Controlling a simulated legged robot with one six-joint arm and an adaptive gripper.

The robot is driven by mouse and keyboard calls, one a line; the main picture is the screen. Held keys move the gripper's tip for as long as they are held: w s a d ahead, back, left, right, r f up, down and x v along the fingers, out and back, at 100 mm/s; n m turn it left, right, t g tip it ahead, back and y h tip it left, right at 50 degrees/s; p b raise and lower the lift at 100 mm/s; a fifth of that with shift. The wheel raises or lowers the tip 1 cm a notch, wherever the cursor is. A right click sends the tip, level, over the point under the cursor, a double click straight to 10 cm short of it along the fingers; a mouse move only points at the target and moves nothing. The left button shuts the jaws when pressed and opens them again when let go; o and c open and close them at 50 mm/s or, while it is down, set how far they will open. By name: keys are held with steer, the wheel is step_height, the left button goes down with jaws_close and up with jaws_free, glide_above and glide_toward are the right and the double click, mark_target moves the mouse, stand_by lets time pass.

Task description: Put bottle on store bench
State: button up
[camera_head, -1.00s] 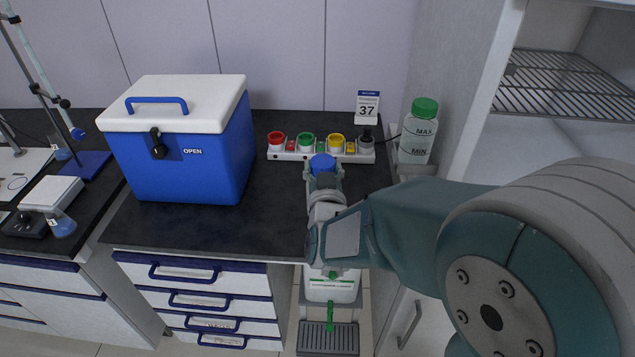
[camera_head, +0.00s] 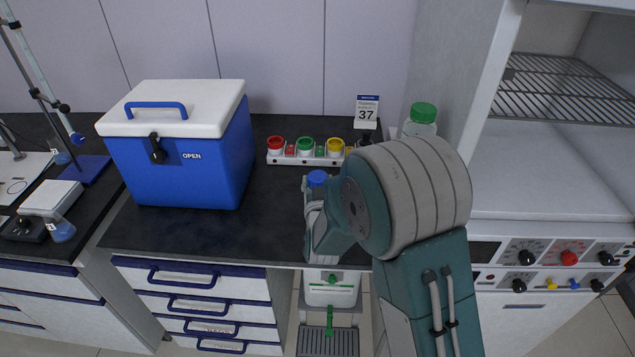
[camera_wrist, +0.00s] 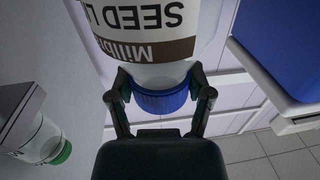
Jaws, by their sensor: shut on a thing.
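My gripper (camera_wrist: 160,98) is shut on a bottle (camera_wrist: 155,70) in the wrist view, its two fingers on either side of the blue cap (camera_wrist: 163,102). The bottle is whitish with a brown and white label reading "SEED". In the head view the blue cap (camera_head: 317,178) shows at my gripper (camera_head: 312,190), above the dark bench top (camera_head: 275,225); my arm hides most of the bottle. I cannot tell whether the bottle touches the bench. No label in view names the store bench.
A blue cooler box (camera_head: 200,160) with a white lid stands at the left of the bench. A button strip (camera_head: 305,152) and a sign "37" (camera_head: 367,108) are at the back. A green-capped bottle (camera_head: 422,113) stands right, beside a cabinet with a wire rack (camera_head: 560,85).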

steer(key=shift+f, duration=0.15)
steer(key=o, duration=1.3)
steer(key=s, duration=1.2)
steer(key=s+d+r+g+y, duration=0.1)
steer(key=s+d+r+g, duration=0.2)
steer(key=d+r+g, duration=0.4)
steer(key=s+d+r+g, duration=0.1)
steer(key=s+d, duration=0.2)
steer(key=s, duration=0.3)
steer(key=s+d+r+g+h, duration=0.1)
steer(key=s+d+r+g, duration=0.1)
steer(key=s, duration=0.5)
steer(key=s+d+r+g+h, duration=0.1)
steer(key=s+d+r+g, duration=0.1)
steer(key=s+d, duration=0.3)
steer(key=shift+s+r+m, duration=0.15)
steer(key=shift+s+m, duration=0.25)
steer(key=shift+s, duration=0.25)
